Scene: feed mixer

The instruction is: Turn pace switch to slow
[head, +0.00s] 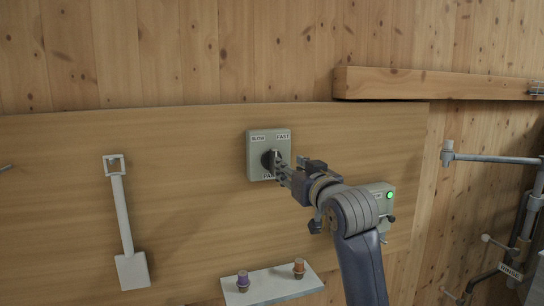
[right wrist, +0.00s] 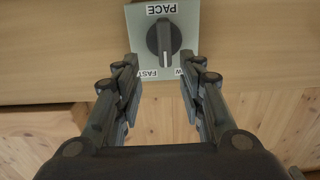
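The pace switch (head: 254,163) is a grey box on a wooden board, labelled SLOW at upper left, FAST at upper right and PACE below. Its black round knob (right wrist: 164,38) shows upside down in the right wrist view, with a pale pointer line directed between the FAST and SLOW labels. The SLOW label is partly hidden by a finger there. My right gripper (right wrist: 159,64) is open, its fingers spread to either side just short of the knob. In the head view the right gripper (head: 281,169) overlaps the knob's right side. My left gripper is not in view.
A grey box with a lit green lamp (head: 390,195) is partly behind my right arm. A white paddle-like tool (head: 122,215) hangs at left. A small shelf (head: 270,287) below holds a purple and an orange capped item. A wooden beam (head: 430,84) and pipes (head: 495,158) are at right.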

